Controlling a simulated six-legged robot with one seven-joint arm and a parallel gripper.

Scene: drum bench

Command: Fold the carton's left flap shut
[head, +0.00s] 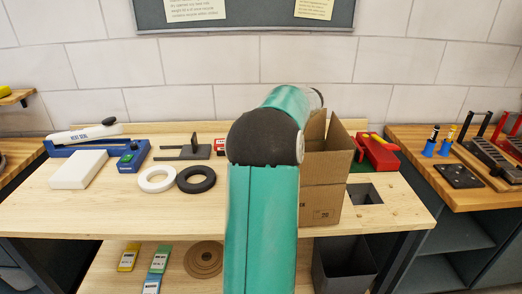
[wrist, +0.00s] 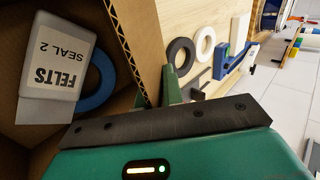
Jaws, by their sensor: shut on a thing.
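The open cardboard carton (head: 322,205) stands on the bench just right of my arm, with flaps standing up at its top. My arm hides its left side in the head view, and my gripper is hidden there too. In the wrist view my gripper (wrist: 160,98) is shut on the carton's left flap (wrist: 138,35), whose corrugated edge runs up from the fingers. The flap stands up between the carton's inside and the bench top. Inside the carton lie a packet labelled felts (wrist: 58,70) and a blue ring (wrist: 100,80).
On the bench to the left are a white ring (head: 157,179), a black ring (head: 196,179), a white block (head: 79,170) and a blue sealer (head: 85,140). A red tool (head: 377,152) and a square opening (head: 365,194) lie right of the carton.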

